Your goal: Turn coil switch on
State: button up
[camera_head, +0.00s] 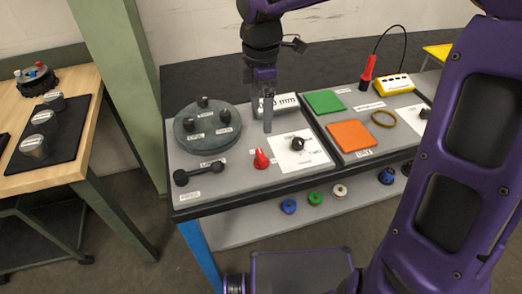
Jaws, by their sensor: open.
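A black rotary knob (298,144) sits on a white card with small markings, at the front middle of the grey bench panel. A second dark knob (424,114) sits on another white card at the right, partly cut off by my arm. The labels are too small to tell which one is the coil switch. My gripper (266,120) points down above the panel, left of and behind the nearer knob and apart from it. It is open and seems empty. One finger mostly covers the other.
A red lever (261,159) stands just left of the nearer card. A round dark plate (207,130) with several knobs is further left, with a black handle (200,173) in front. Green (325,101) and orange (352,135) pads and a yellow meter (393,87) lie right.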

aim_at(261, 154)
notch_tip(261, 154, down, 14)
jog(key=b, duration=0.2)
jog(key=shift+r+b, duration=0.25)
jog(key=shift+b, duration=0.15)
jog(key=shift+c, duration=0.3)
jog(key=c, duration=1.3)
